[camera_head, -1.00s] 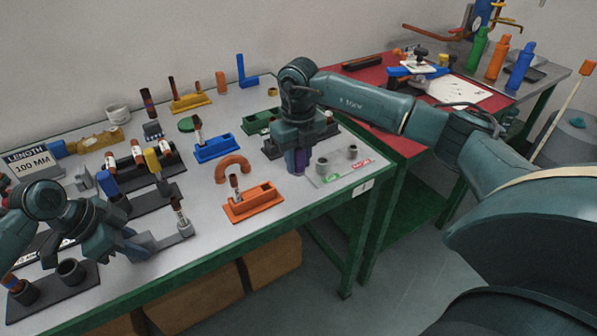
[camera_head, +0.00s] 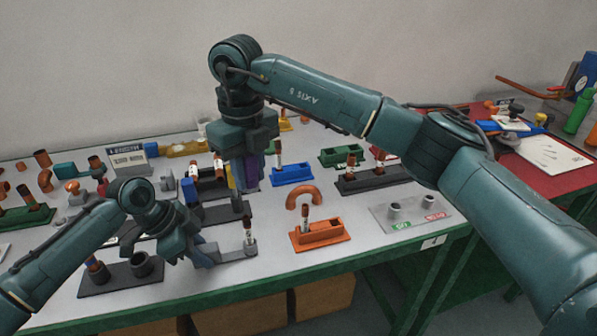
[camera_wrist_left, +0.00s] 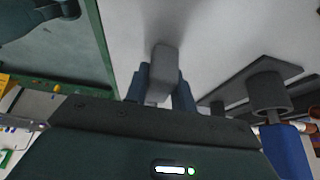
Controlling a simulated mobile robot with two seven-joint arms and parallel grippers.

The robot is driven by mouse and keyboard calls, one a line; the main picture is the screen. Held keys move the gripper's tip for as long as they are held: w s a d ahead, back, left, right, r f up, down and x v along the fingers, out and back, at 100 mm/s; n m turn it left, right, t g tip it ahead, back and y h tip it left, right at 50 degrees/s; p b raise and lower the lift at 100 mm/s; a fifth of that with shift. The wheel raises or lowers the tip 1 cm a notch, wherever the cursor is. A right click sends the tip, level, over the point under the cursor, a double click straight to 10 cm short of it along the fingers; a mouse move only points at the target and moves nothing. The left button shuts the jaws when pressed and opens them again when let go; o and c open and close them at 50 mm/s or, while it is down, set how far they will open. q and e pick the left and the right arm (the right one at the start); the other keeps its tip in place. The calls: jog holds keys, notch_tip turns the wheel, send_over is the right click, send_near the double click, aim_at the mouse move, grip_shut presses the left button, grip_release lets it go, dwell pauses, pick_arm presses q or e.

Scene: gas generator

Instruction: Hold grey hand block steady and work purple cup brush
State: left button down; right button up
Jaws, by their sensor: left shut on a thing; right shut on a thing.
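My left gripper (camera_head: 197,255) is low over the grey table at the front left. In the left wrist view, the grey hand block (camera_wrist_left: 164,72) sits between its two fingers (camera_wrist_left: 162,88), which are shut on it. My right gripper (camera_head: 246,180) points down and is shut on the purple cup brush (camera_head: 251,172). Only part of the brush shows between the fingers. The brush is above and behind the left gripper in the head view, apart from the block as far as I can see. Its lower end is hard to make out against the racks behind.
An orange holder (camera_head: 320,233) stands right of the left gripper. A blue holder (camera_head: 292,174) is behind it. A dark stand with cups (camera_head: 122,277) lies front left. A grey plate with two cups (camera_head: 410,215) is at the right. Bare table lies around the orange holder.

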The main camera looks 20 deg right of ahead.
jog(key=shift+s+a+r, duration=0.1)
jog(key=shift+a+r, duration=0.1)
jog(key=shift+a, duration=0.25)
jog(key=shift+s+a+r, duration=0.1)
jog(key=shift+a+r, duration=0.05)
jog(key=shift+a, duration=0.25)
send_over(246, 217)
jog(key=shift+f, duration=2.85)
jog(key=shift+f, duration=0.25)
jog(key=shift+f, duration=1.45)
jog(key=shift+n, duration=0.4)
